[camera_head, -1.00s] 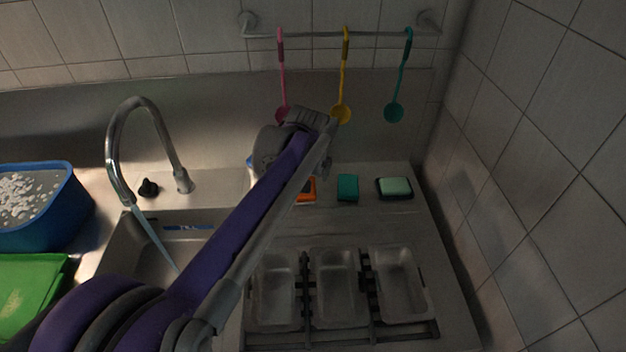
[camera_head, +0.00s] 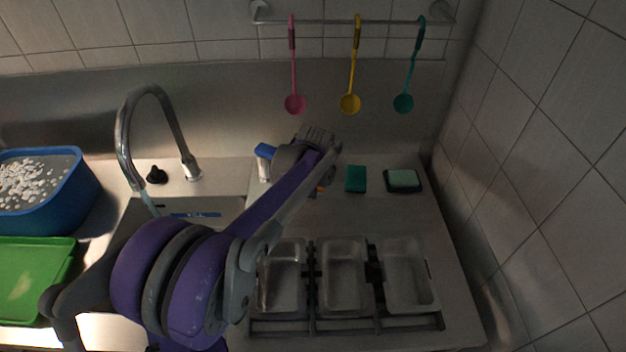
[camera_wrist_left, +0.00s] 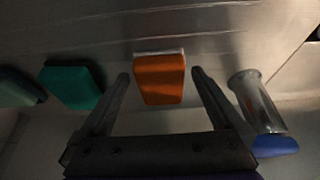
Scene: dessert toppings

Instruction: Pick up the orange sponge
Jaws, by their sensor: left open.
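The orange sponge (camera_wrist_left: 160,80) stands out in the left wrist view, with a pale layer along its upper edge. In the head view only a small orange bit (camera_head: 319,190) shows, as my left arm covers the rest. My left gripper (camera_wrist_left: 160,74) is open, with one finger on each side of the sponge in the picture and a gap on both sides. It holds nothing. I cannot tell how far the fingertips are from the sponge in depth. My right gripper is in neither view.
A teal sponge (camera_head: 356,179) and a soap dish (camera_head: 403,181) lie to the right. A clear bottle with a blue cap (camera_wrist_left: 258,105) stands close beside the gripper. Metal trays (camera_head: 343,278) sit in front. The faucet (camera_head: 122,150) and blue tub (camera_head: 48,205) are left.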

